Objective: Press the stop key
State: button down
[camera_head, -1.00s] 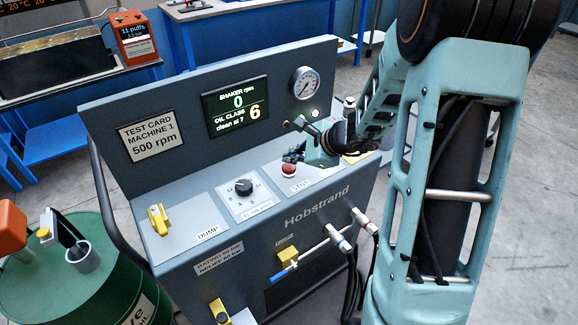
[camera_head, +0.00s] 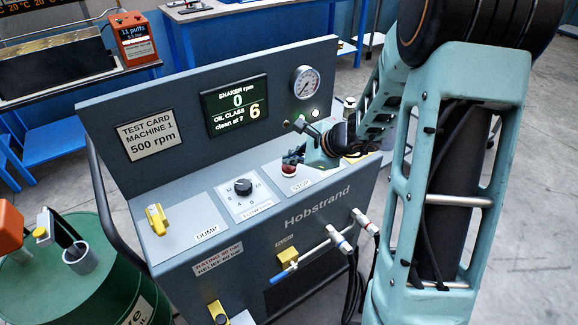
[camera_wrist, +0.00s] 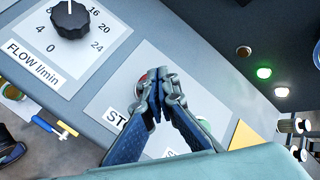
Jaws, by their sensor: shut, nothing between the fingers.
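The stop key is a round red button (camera_head: 289,170) on a light plate labelled STOP, on the machine's sloping top. In the wrist view only a strip of the red button (camera_wrist: 142,80) shows behind my fingertips. My gripper (camera_head: 293,158) is shut and empty, its dark fingers pointing down just above the button. In the wrist view my gripper (camera_wrist: 155,108) covers most of the key and part of its label. I cannot tell whether the fingertips touch the button.
Left of the key are a flow knob (camera_head: 243,187) and a yellow dump lever (camera_head: 157,219). The upright panel holds a display (camera_head: 235,106) reading 0 rpm and oil class 6, and a gauge (camera_head: 304,82). A green lamp (camera_wrist: 264,73) is lit.

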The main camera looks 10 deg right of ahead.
aim_at(291, 167)
jog(key=shift+f+b, duration=0.55)
jog(key=shift+b, duration=0.05)
dwell(0.4)
jog(key=shift+r, duration=0.2)
jog(key=shift+r+p, duration=0.65)
jog(key=shift+r, duration=0.1)
jog(key=shift+r, duration=0.1)
notch_tip(291, 167, up, 5)
jog(key=p, duration=0.4)
dwell(0.7)
